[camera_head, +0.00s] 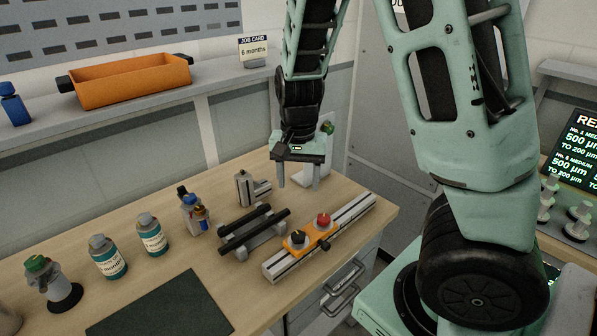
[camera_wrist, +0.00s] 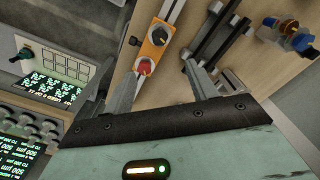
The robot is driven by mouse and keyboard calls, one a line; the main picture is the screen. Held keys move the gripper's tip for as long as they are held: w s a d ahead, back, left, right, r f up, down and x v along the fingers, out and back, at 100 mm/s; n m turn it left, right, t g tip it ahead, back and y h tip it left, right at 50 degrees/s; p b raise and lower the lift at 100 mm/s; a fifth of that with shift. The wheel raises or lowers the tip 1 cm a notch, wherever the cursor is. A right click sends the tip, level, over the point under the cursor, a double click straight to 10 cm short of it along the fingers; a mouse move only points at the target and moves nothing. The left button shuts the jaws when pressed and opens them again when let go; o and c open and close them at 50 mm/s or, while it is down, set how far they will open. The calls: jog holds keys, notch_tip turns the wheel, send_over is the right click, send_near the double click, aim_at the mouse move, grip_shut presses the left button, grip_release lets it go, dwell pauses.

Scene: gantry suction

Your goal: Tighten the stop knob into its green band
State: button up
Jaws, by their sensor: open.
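An orange carriage (camera_head: 309,233) sits on a silver rail (camera_head: 350,213) near the bench's right edge. It bears a black knob (camera_head: 298,238) and a red knob (camera_head: 323,219), with a smaller black knob (camera_head: 324,244) on its front side. I cannot tell which is the stop knob, and no green band can be made out. In the wrist view the red knob (camera_wrist: 145,66) shows between my fingers, with the black knob (camera_wrist: 160,36) beyond it. My gripper (camera_head: 298,182) is open and empty, above the bench behind the rail, apart from the knobs.
Two black bars on grey supports (camera_head: 252,233) lie left of the rail. A metal cylinder (camera_head: 244,188) stands behind them. Labelled bottles (camera_head: 108,257) and a dark mat (camera_head: 160,308) are farther left. An orange bin (camera_head: 130,82) rests on the shelf.

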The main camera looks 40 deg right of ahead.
aim_at(298, 234)
jog(key=shift+r, duration=0.5)
notch_tip(298, 234, down, 18)
jog(key=n+b, duration=0.4)
jog(key=b, duration=0.1)
jog(key=shift+r+n+b, duration=0.2)
jog(key=shift+n+b, duration=0.1)
jog(key=shift+c, duration=0.3)
jog(key=c, duration=0.9)
